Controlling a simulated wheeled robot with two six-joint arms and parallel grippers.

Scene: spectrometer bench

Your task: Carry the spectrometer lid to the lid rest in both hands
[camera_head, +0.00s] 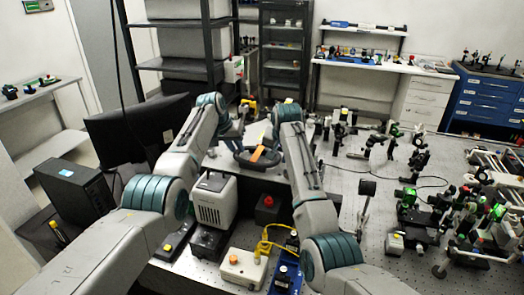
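A dark, rounded piece (243,159) with an orange bar (257,153) across it lies between my two arms, at the far part of the bench; it may be the spectrometer lid, but it is small and partly hidden. My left gripper (234,131) is just beyond and left of it, small and dark; I cannot tell whether it touches the piece or how wide its fingers are. My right gripper is hidden behind its own wrist and forearm, right of the dark piece. I cannot pick out the lid rest with certainty.
A grey-white boxed instrument (214,203) and a white box with an orange knob (243,269) stand between my arms. A black monitor (137,133) and computer case (74,187) are at left. Optics mounts (410,208) crowd the right of the perforated bench (345,190).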

